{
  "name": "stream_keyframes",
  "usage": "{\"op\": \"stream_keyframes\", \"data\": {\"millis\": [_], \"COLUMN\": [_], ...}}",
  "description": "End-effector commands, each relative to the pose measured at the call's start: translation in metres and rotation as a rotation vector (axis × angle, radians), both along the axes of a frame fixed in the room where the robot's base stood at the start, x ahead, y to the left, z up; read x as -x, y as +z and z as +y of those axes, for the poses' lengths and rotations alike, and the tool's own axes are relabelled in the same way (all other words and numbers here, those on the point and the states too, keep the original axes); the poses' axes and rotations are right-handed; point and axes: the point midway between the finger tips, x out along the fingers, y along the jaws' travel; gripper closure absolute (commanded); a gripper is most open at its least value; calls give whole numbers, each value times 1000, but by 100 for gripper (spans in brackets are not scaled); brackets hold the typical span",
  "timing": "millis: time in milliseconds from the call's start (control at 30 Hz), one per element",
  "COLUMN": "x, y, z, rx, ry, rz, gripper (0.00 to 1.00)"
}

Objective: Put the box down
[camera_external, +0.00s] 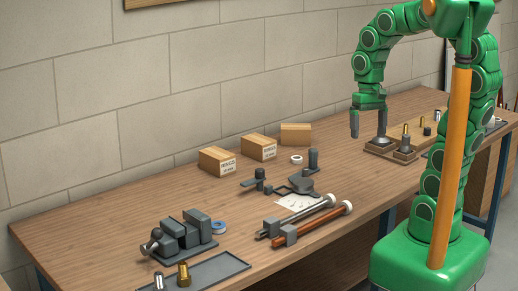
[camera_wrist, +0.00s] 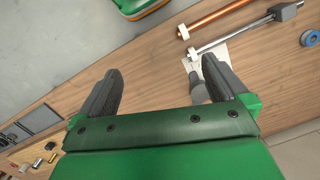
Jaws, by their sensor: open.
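Three small cardboard boxes stand on the wooden workbench (camera_external: 120,225) near the wall in the external view: a left box (camera_external: 217,161), a middle box (camera_external: 259,147) and a right box (camera_external: 296,134). The left and middle ones carry printed labels. My gripper (camera_external: 368,126) is above the bench, to the right of the boxes, pointing down. In the wrist view my gripper (camera_wrist: 163,72) has its two fingers wide apart, with no box between them. I cannot make out any box in the wrist view.
A vise (camera_external: 182,235), a grey tray (camera_external: 205,273) with fittings, and two rod-like clamps (camera_external: 308,220) lie on the bench. A white tape ring (camera_external: 296,159) lies near the boxes. Wooden holders with fittings (camera_external: 405,150) stand close to my gripper. The bench's left end is clear.

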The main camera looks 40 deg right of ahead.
Motion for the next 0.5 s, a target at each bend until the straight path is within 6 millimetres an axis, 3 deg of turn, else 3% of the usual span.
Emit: {"op": "stream_keyframes", "data": {"millis": [33,200,400,500], "x": [17,62,97,104], "y": [-4,-16,-28,-30], "z": [0,-3,-8,-9], "rx": [7,25,39,39], "ry": [40,170,270,293], "rz": [5,12,23,24], "gripper": [0,0,0,0]}}
